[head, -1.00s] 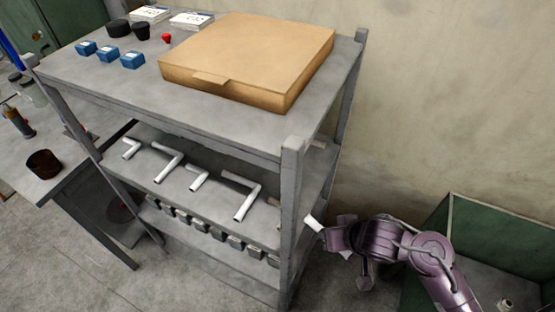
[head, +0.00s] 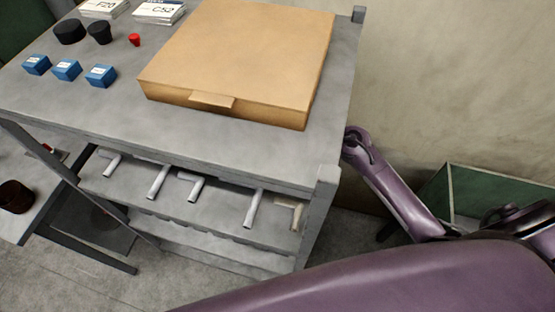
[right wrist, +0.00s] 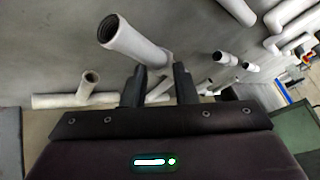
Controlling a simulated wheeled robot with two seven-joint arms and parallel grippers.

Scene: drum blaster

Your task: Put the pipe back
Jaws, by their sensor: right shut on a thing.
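My right gripper (right wrist: 160,86) shows in the right wrist view with its two fingers a little apart around a white pipe (right wrist: 132,42). The pipe's open end points up and to the left, toward the camera. In the head view my right arm reaches to the right side of the grey shelf rack (head: 322,215). The gripper itself and the held pipe cannot be made out there. Several white pipes lie on the rack's middle shelf, one of them near its right end (head: 252,210). A more beige pipe (head: 296,214) is beside the right post. My left gripper is not in view.
A cardboard box (head: 240,60) lies on the rack's top, with small blue boxes (head: 67,69) to its left. A green bin (head: 480,190) stands at the right by the wall. In the right wrist view, other pipes (right wrist: 85,98) lie close around the gripper.

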